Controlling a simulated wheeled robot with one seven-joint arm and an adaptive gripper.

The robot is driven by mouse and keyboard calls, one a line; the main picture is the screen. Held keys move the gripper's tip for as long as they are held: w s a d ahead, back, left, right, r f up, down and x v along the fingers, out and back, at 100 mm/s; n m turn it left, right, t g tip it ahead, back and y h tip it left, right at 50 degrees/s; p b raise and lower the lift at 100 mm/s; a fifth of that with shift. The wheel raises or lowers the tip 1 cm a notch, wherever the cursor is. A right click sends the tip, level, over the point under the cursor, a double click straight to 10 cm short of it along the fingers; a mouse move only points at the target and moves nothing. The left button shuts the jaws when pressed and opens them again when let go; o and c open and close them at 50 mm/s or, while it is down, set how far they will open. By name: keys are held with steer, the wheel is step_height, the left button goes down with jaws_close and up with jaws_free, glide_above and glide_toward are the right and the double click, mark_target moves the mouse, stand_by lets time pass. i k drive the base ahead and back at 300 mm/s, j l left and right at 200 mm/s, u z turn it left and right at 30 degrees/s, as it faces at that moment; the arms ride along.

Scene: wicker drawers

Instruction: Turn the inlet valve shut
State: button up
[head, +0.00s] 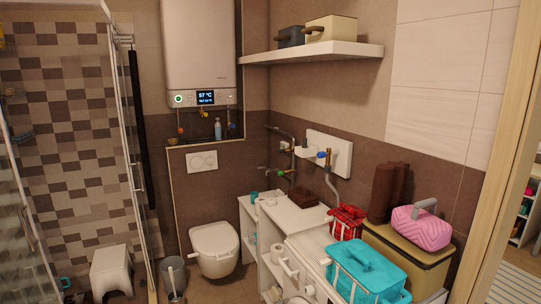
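A white wall-hung water heater (198,52) with a lit display hangs at the back. Below it are small fittings: a red one (180,130), a yellow one (204,113) and a blue one (231,126). Grey pipes run along the right wall. A small blue-handled valve (322,155) sits by a white wall panel (338,155). A small green-handled valve (281,172) is lower on the pipes. I cannot tell which of these is the inlet valve, or whether any is open or shut. My gripper is not in view.
A toilet (215,248) and a grey bin (173,273) stand below the heater. White shelving (270,245) lines the right wall, with a teal box (368,268), a red basket (347,222) and a pink bag (420,228) nearby. A glass shower screen (128,150) is at left.

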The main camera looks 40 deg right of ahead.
mark_target(320, 154)
steer(key=i+j, duration=0.15)
steer(key=i, duration=0.3)
steer(key=i+j, duration=0.15)
steer(key=i, duration=0.25)
steer(key=i+l+z, duration=0.1)
steer(key=i+z, duration=0.2)
steer(key=z, duration=0.15)
steer(key=i+z, duration=0.3)
steer(key=z, duration=0.15)
steer(key=i+j+z, duration=0.15)
steer(key=i+z, duration=0.15)
steer(key=z, duration=0.15)
steer(key=i+j+z, duration=0.25)
steer(key=z, duration=0.2)
